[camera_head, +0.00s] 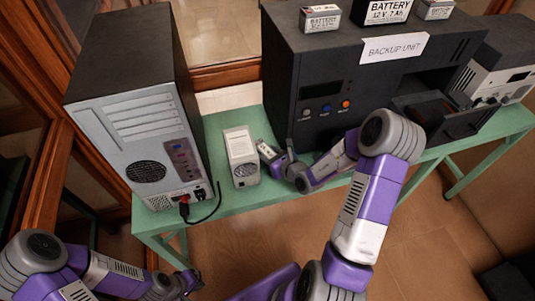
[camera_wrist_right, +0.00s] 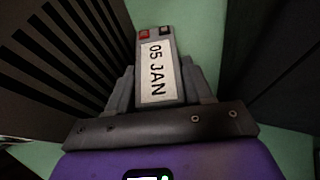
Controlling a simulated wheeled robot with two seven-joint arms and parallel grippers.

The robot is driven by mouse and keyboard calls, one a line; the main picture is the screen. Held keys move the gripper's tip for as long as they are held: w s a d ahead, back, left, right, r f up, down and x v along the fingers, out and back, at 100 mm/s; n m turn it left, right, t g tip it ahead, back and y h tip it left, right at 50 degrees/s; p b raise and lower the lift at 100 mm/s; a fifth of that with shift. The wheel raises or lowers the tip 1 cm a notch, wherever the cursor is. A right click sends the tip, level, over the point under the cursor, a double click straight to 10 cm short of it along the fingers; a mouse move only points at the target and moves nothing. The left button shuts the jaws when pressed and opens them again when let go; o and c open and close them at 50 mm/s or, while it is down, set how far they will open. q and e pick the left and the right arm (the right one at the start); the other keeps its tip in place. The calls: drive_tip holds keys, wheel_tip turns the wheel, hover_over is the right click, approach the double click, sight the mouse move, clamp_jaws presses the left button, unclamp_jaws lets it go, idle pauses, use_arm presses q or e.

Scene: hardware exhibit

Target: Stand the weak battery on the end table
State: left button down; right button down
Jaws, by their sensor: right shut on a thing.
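My right gripper (camera_head: 272,158) is shut on a small grey battery (camera_wrist_right: 157,70), above or at the green table between a small pale box and the backup unit. In the right wrist view the battery has a white label reading "05 JAN" and a red and a dark terminal at its far end; a finger lies on each side of it. The battery also shows in the head view (camera_head: 265,148). My left gripper (camera_head: 188,284) is low at the bottom left, away from the table top; its fingers are too small to read. I cannot identify a separate end table.
On the green table (camera_head: 225,203) stand a computer tower (camera_head: 150,125) with a cable, the pale box (camera_head: 241,158) and the black backup unit (camera_head: 325,75) with its drawer (camera_head: 440,112) out. Several labelled batteries, one in the middle (camera_head: 388,11), sit on the unit. A grey device (camera_head: 500,65) stands right.

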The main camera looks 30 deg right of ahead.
sight(268, 152)
wheel_tip(268, 152, up, 6)
drive_tip(key=shift+w+r+p, duration=0.1)
drive_tip(key=shift+r+p, duration=0.05)
drive_tip(key=shift+p, duration=0.8)
drive_tip(key=s+a+p, duration=0.2)
drive_tip(key=s+p, duration=0.6)
drive_tip(key=s, duration=0.1)
drive_tip(key=s+a+p, duration=0.2)
drive_tip(key=s+p, duration=0.7)
drive_tip(key=s, duration=0.1)
drive_tip(key=shift+a, duration=0.3)
drive_tip(key=shift+s, duration=0.2)
